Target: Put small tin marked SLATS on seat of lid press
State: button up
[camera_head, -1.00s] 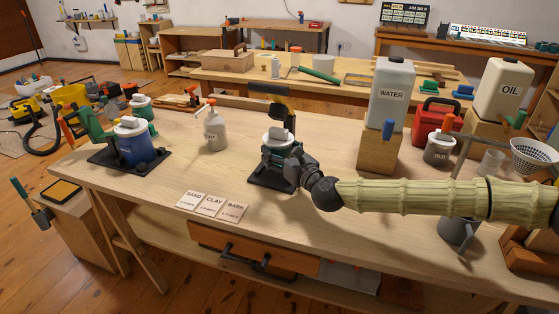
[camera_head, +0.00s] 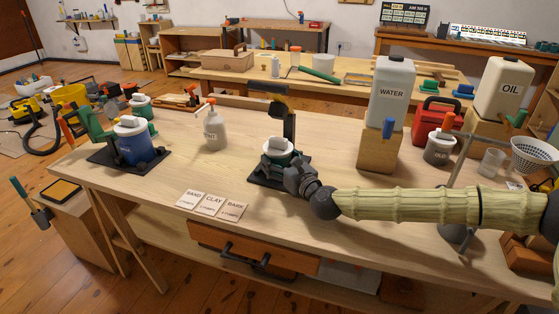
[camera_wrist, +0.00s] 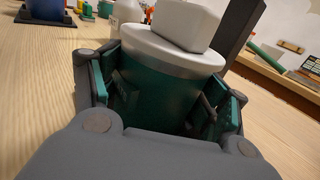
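A green tin with a pale rim and a white blocky lid piece (camera_head: 277,145) stands upright over the seat of the lid press (camera_head: 289,125), which has a black base and a raised dark arm. No writing on the tin is readable from here. My gripper (camera_head: 290,168) reaches it from the front right. In the wrist view the green tin (camera_wrist: 165,95) sits between my fingers, which lie close along both sides and appear shut on it. The tin's underside and its contact with the seat are hidden.
A second press (camera_head: 110,163) with a blue tin (camera_head: 135,150) stands at the left. A grey spray bottle (camera_head: 214,132) is between the presses. Tiles marked SAND, CLAY and BARK (camera_head: 211,204) lie in front. The WATER container (camera_head: 391,92) stands on a wooden block (camera_head: 377,150) to the right.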

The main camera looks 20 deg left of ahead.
jog(key=shift+o, duration=1)
jog(key=shift+r, duration=0.2)
jog(key=v, duration=1.2)
